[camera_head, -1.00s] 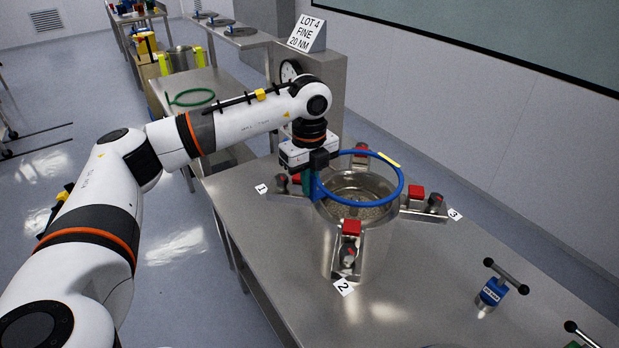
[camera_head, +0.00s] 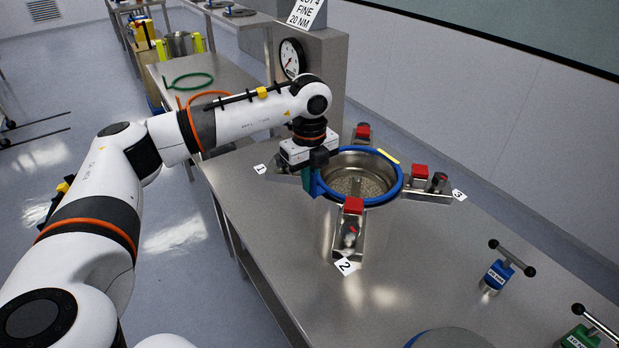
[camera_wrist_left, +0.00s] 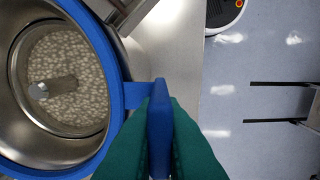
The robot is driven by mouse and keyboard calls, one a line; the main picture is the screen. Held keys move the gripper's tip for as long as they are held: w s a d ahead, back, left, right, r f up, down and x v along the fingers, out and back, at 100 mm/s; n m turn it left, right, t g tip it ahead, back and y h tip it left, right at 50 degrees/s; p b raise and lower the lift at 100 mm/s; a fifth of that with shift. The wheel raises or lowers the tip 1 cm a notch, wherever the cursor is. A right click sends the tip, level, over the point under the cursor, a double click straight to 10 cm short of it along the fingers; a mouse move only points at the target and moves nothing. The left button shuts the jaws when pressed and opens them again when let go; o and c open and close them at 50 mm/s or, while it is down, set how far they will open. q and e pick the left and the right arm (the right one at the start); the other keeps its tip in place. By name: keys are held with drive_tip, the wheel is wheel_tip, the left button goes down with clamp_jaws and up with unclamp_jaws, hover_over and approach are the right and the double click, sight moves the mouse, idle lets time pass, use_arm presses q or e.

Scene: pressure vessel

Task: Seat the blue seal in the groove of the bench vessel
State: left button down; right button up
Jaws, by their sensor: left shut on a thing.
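The blue seal (camera_head: 396,184) is a ring with a yellow mark on its far right side. In the head view it lies level at the rim of the bench vessel (camera_head: 376,227), and in the wrist view the ring (camera_wrist_left: 107,55) runs along the rim. I cannot tell whether it is down in the groove. My left gripper (camera_head: 315,183) is shut on the seal's tab at the vessel's left side; its green fingers (camera_wrist_left: 160,130) flank the blue tab in the wrist view. Pale granular contents (camera_head: 358,184) show inside the vessel. My right gripper is not in view.
Red-topped clamps (camera_head: 353,207) stand around the vessel by numbered labels. A blue T-handled tool (camera_head: 497,274) and a green one (camera_head: 580,338) are at the right. A grey disc with a blue edge (camera_head: 450,338) shows at the bottom. Green (camera_head: 188,80) and orange (camera_head: 207,97) rings lie behind.

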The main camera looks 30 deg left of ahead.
use_arm(q)
drive_tip(key=shift+f, duration=0.3)
drive_tip(key=c, duration=1.5)
unclamp_jaws()
wheel_tip(320, 180, up, 12)
drive_tip(key=shift+r+b, duration=0.1)
drive_tip(key=shift+b, duration=1.1)
